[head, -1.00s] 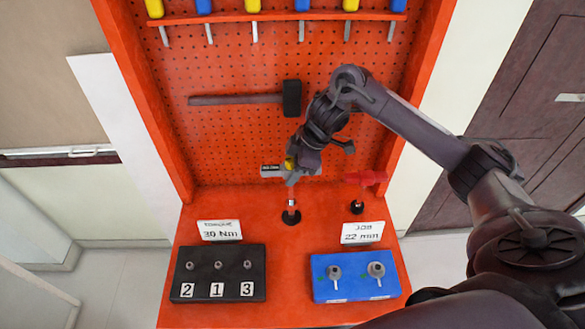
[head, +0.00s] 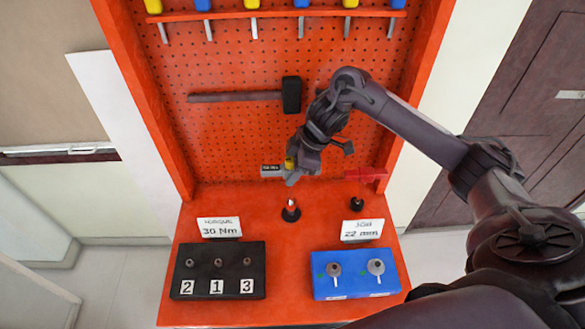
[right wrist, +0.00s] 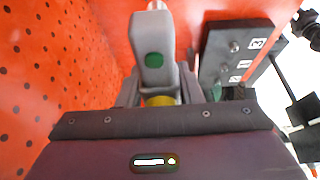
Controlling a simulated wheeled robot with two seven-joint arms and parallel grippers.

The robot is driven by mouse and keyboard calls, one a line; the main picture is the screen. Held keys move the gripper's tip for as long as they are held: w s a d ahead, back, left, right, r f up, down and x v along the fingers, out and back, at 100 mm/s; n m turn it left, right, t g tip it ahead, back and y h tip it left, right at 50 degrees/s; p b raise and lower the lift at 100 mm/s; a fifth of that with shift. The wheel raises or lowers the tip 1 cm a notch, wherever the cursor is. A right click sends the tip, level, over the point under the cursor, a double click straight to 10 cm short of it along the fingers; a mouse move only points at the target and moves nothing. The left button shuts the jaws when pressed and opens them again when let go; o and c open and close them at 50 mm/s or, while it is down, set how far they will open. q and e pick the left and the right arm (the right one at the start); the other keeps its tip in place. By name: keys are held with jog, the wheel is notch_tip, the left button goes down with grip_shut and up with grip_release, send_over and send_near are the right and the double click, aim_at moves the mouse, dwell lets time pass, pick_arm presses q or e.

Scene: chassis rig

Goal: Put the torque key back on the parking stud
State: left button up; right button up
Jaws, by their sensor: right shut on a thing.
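My right gripper (head: 293,170) is shut on the torque key, a grey tool with a yellow band (head: 289,164) and a small dark display (head: 272,169) on its left end. In the right wrist view the key's grey end (right wrist: 154,55) with a green dot stands up between the fingers. In the head view the key is in front of the pegboard and above a short post with a red and pale tip on a round black base (head: 291,209), which looks like the parking stud. I cannot tell the exact gap between them. My left gripper is out of view.
A red tool (head: 366,174) stands on another black base (head: 356,204) at right. A black block (head: 205,283) numbered 2, 1, 3 and a blue block (head: 330,290) with two sockets sit in front, behind them signs (head: 220,227) and (head: 362,229). A hammer (head: 290,96) hangs behind.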

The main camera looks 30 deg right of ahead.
jog(key=shift+f+b, duration=0.85)
jog(key=shift+f, duration=0.95)
jog(key=o, duration=1.3)
jog(key=shift+c, duration=0.2)
jog(key=v, duration=0.7)
jog(key=shift+d+r, duration=0.1)
jog(key=shift+r, duration=0.3)
jog(key=shift+s+f, duration=0.1)
